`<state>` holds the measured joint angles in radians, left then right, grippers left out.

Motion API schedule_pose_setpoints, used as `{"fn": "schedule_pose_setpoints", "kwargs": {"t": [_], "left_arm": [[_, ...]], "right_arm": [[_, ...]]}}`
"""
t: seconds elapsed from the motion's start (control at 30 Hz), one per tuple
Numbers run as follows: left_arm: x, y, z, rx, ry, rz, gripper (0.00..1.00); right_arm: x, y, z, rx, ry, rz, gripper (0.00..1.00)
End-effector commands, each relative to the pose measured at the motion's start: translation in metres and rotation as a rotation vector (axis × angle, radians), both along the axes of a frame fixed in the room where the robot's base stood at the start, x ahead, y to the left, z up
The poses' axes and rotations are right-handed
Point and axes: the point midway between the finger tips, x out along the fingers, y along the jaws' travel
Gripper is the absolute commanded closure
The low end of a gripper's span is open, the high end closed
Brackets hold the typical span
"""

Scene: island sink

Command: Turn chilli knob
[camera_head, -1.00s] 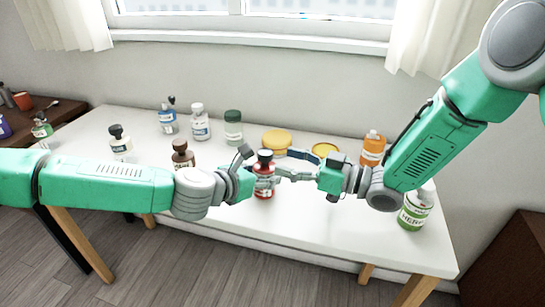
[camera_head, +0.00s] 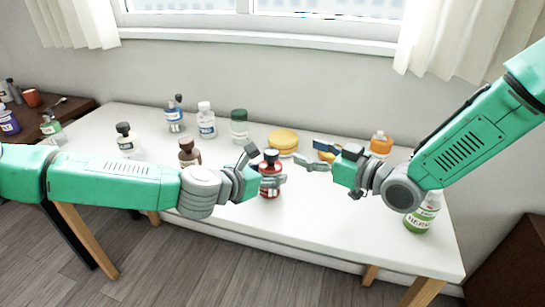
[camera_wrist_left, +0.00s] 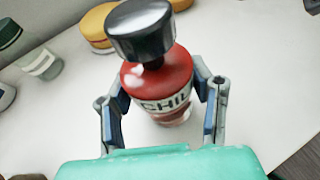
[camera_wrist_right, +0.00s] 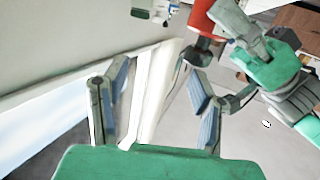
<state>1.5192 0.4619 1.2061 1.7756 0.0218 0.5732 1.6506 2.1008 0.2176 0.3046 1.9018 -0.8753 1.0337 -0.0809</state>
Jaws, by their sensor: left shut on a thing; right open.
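A red chilli bottle (camera_head: 268,181) with a black knob (camera_head: 271,156) stands upright on the white table. In the left wrist view the bottle (camera_wrist_left: 163,90) shows its "CHIL" label, and the black knob (camera_wrist_left: 141,30) sits on a thin neck. My left gripper (camera_head: 276,181) is shut around the bottle's body, one finger on each side (camera_wrist_left: 162,112). My right gripper (camera_head: 318,156) is open and empty, to the right of the knob and apart from it. In the right wrist view its fingers (camera_wrist_right: 156,95) are spread, with the red bottle (camera_wrist_right: 203,18) beyond them.
A burger-like yellow item (camera_head: 283,142) and a green-capped jar (camera_head: 239,126) stand behind the bottle. A brown bottle (camera_head: 189,151) is to its left. An orange bottle (camera_head: 380,145) and a green-labelled bottle (camera_head: 421,217) stand right. The table's front middle is clear.

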Motion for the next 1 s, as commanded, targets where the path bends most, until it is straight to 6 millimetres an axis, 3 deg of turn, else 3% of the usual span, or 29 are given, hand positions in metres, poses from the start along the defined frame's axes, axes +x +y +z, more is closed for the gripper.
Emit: {"fn": "schedule_pose_setpoints", "kwargs": {"t": [0.13, 0.33, 0.47, 0.67, 1.0], "left_arm": [[0.000, 0.000, 0.000, 0.000, 0.000, 0.000, 0.85], [0.001, 0.000, 0.000, 0.000, 0.000, 0.000, 0.85], [0.001, 0.000, 0.000, 0.000, 0.000, 0.000, 0.85], [0.001, 0.000, 0.000, -0.001, 0.001, -0.001, 0.85], [0.000, 0.000, 0.000, 0.000, 0.000, 0.000, 0.85]], "right_arm": [[-0.015, -0.006, 0.017, -0.078, 0.102, -0.086, 0.47], [-0.051, 0.003, 0.034, -0.150, 0.205, -0.047, 0.47], [-0.060, 0.009, 0.038, -0.166, 0.228, -0.022, 0.47], [-0.046, 0.028, 0.027, -0.172, 0.233, -0.016, 0.47], [-0.004, 0.073, 0.002, -0.170, 0.231, -0.018, 0.47]]}}
